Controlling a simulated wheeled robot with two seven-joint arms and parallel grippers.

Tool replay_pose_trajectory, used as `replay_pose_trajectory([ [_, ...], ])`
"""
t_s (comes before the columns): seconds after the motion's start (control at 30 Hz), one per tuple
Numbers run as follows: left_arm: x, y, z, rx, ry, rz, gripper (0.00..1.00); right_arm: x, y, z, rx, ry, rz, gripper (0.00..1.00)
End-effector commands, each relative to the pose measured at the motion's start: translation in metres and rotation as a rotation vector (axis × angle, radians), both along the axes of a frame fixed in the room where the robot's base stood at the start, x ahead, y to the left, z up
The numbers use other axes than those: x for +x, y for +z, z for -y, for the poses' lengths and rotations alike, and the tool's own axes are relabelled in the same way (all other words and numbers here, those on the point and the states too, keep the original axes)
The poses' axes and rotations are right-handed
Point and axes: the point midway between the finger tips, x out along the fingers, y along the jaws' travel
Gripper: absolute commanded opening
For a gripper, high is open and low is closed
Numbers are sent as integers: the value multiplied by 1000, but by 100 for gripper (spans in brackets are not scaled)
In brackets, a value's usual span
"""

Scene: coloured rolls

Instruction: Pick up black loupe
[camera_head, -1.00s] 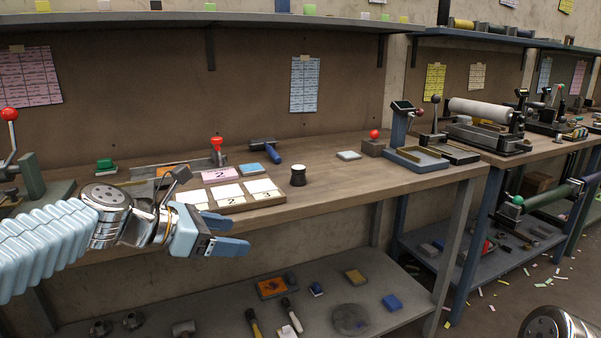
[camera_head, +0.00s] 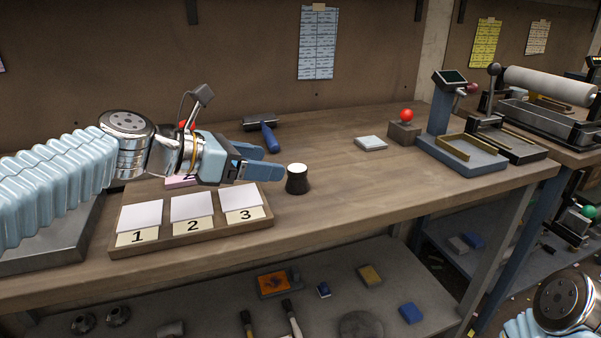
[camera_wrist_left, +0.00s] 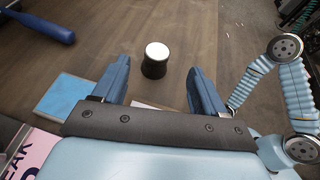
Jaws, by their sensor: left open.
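The black loupe (camera_head: 297,180) stands upright on the wooden bench, a small dark waisted cylinder with a white top. In the left wrist view the loupe (camera_wrist_left: 155,61) lies just beyond the fingertips, in line with the gap between them. My left gripper (camera_head: 279,163) is open and empty, its blue fingers pointing toward the loupe from the left and slightly above. Both fingers also show in the left wrist view (camera_wrist_left: 158,78). My right gripper is out of the picture; only a part of my right arm shows at the lower right corner.
A wooden tray (camera_head: 185,239) with white cards numbered 1, 2 and 3 sits left of the loupe. A blue-handled hammer (camera_head: 269,138) lies behind. The bench right of the loupe is clear.

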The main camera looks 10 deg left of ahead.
Motion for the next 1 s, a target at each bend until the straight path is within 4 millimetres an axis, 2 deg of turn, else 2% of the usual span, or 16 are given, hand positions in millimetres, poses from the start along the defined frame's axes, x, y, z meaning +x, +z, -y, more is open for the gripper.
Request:
replay_pose_trajectory([
  [0.2,28,-17,28,1,-3,-2,72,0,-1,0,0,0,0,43],
  [0.43,42,-26,40,1,-3,-2,72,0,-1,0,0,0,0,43],
  [0.63,64,-41,59,0,-2,-1,72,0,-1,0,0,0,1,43],
  [0.97,71,-44,66,1,1,1,72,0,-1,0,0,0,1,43],
  [1.0,71,-44,66,1,1,1,67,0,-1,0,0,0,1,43],
])
